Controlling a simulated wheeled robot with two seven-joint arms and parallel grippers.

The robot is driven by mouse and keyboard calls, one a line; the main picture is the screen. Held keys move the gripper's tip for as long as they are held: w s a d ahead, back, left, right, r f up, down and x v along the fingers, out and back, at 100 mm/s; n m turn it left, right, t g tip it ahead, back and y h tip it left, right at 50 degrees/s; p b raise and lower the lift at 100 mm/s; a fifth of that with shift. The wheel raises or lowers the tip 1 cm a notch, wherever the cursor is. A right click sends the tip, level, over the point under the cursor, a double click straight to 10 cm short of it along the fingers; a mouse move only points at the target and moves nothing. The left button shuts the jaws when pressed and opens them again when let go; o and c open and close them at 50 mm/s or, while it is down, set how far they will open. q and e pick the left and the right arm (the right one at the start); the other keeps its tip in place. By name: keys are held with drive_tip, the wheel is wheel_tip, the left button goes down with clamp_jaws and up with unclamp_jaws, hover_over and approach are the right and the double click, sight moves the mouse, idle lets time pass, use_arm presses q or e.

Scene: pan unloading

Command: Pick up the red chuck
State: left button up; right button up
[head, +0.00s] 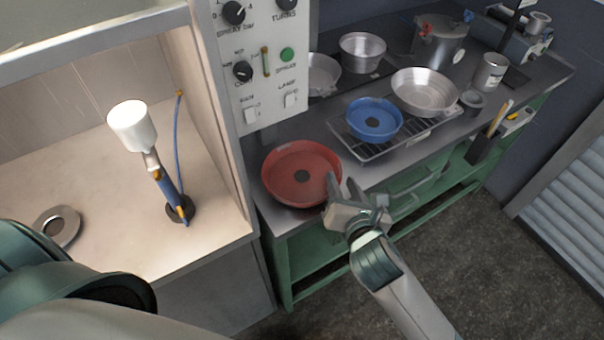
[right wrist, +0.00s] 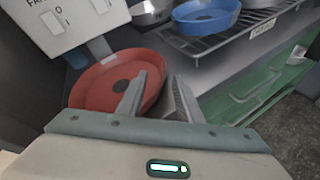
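The red chuck (head: 290,172) is a round, shallow red dish with a dark centre, lying on the left end of the dark bench top. It also shows in the right wrist view (right wrist: 95,90), left of and behind the fingers. My right gripper (head: 343,187) is at the dish's right rim, its fingers apart. In the right wrist view my right gripper (right wrist: 160,95) has one finger overlapping the dish and the other just right of its rim. I cannot tell whether a finger touches it. My left gripper is not in view.
A blue dish (head: 374,119) and a metal pan (head: 425,90) sit on a wire rack (head: 372,149) to the right. A control panel (head: 264,70) stands behind the red dish. A spray gun with a white cup (head: 132,126) stands in the lit booth at left.

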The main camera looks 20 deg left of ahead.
sight(336, 166)
drive_tip(key=shift+w+a, duration=0.2)
drive_tip(key=shift+w, duration=0.25)
drive_tip(key=shift+p+x, duration=0.85)
drive_tip(key=shift+x, duration=1.25)
drive_tip(key=shift+d, duration=0.1)
clamp_jaws()
